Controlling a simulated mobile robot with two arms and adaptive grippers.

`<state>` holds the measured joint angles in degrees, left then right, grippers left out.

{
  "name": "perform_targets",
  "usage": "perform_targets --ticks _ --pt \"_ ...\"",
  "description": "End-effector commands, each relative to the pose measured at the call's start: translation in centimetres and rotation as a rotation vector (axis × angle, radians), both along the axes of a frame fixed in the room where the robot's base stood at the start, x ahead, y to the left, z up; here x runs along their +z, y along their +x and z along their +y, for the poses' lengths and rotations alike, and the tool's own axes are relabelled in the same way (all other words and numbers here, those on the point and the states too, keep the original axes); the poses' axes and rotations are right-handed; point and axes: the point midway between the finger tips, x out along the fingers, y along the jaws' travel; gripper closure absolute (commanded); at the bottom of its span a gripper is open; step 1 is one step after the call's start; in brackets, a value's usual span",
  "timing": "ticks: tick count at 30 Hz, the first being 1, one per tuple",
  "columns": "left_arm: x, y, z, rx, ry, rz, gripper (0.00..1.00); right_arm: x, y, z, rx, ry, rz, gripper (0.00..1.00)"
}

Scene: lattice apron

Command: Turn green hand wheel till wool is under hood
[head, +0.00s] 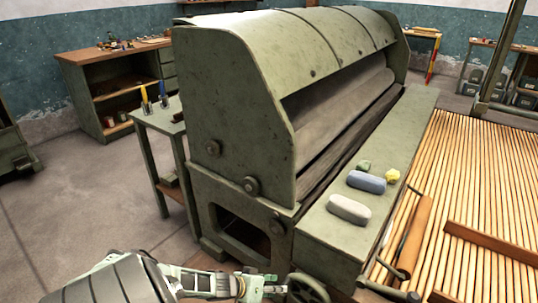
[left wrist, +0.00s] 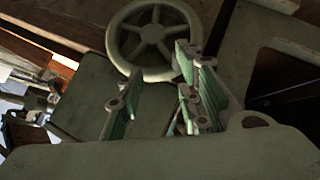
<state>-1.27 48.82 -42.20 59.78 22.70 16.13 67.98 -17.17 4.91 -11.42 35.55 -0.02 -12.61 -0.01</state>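The green hand wheel (head: 306,289) shows at the bottom of the head view, low at the machine's front corner, partly cut off. The left wrist view shows the spoked wheel (left wrist: 119,42) just beyond the fingertips. My left gripper (head: 277,287) is beside the wheel, fingers toward it. In the wrist view my left gripper (left wrist: 157,82) has its fingers apart with nothing between them; contact with the rim cannot be told. The green hood (head: 270,45) covers dark rollers. No wool is clearly recognisable on the slatted apron (head: 480,190). My right gripper is not in view.
Grey (head: 349,208) and blue (head: 367,181) rolls, with small green and yellow lumps, lie on the machine's ledge (head: 330,240). A brown roller (head: 414,235) and wooden bar (head: 490,243) lie over the slats. A small side table (head: 150,120) stands left; floor there is clear.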

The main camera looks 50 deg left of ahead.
Motion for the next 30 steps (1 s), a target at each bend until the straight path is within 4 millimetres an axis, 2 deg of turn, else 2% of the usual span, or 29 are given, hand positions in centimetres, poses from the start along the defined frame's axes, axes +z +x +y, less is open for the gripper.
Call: perform_targets --ticks 1,16,30 --pt "0.1 -0.4 0.1 0.000 0.000 0.001 0.68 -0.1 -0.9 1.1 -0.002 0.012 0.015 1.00" --pt "3.6 -4.9 1.1 0.000 -0.001 0.003 0.68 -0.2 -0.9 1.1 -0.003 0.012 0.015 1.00" --pt "4.6 -5.9 1.3 -0.001 0.001 0.001 0.68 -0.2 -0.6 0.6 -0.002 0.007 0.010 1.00"
